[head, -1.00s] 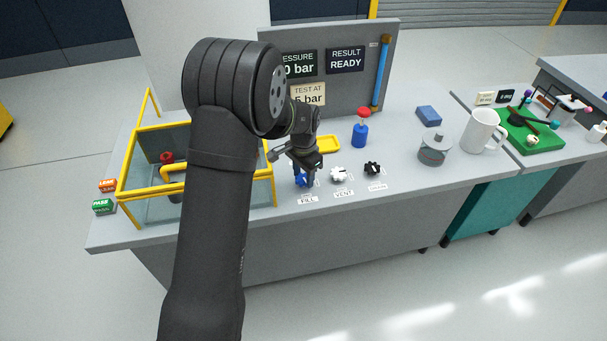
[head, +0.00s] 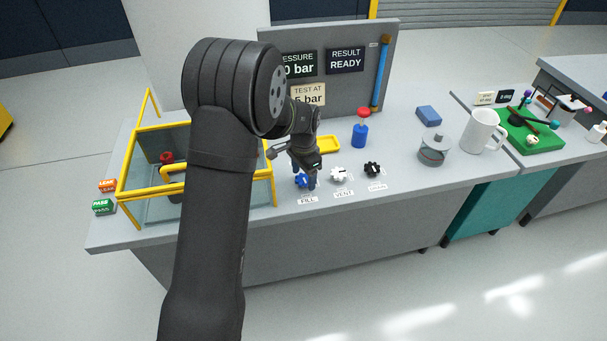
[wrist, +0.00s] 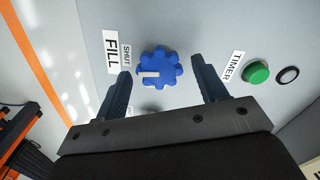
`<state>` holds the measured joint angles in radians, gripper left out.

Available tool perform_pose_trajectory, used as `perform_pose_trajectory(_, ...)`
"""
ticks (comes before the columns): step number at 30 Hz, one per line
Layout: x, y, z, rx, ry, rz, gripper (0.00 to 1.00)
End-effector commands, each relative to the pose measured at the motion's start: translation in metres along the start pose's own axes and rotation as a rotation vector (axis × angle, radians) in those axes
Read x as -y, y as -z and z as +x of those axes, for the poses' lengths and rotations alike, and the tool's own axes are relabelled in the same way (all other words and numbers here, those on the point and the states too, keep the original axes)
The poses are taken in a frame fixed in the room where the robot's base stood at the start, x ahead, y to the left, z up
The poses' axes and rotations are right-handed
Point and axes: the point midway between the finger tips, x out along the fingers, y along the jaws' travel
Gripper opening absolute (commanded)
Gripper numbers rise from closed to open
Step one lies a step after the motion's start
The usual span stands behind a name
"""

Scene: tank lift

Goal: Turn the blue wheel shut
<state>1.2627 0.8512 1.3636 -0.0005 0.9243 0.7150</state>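The blue wheel (wrist: 160,68) sits on the grey panel in the wrist view, beside a FILL label (wrist: 111,52) and a SHUT label (wrist: 127,56). A white pointer mark on it points left in that view. In the head view the blue wheel (head: 301,181) is partly covered by my gripper. My gripper (wrist: 163,80) is open, with its two dark fingers apart on either side of the wheel's near part. I cannot tell whether they touch it. In the head view my gripper (head: 306,182) points down at the wheel.
A white VENT wheel (head: 338,174) and a black wheel (head: 373,169) stand to the right. A yellow-framed tank (head: 125,190) stands left. A green button (wrist: 257,72) is near the TIMER label.

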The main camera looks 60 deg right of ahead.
Motion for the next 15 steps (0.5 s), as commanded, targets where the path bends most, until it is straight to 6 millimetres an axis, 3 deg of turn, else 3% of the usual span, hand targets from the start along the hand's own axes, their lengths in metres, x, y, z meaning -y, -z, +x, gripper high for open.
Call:
perform_pose_trajectory(8, 0.000, 0.000, -0.004, 0.001, 0.000, 0.000, 0.66)
perform_pose_trajectory(15, 0.001, 0.000, -0.044, -0.003, 0.003, 0.000, 0.66)
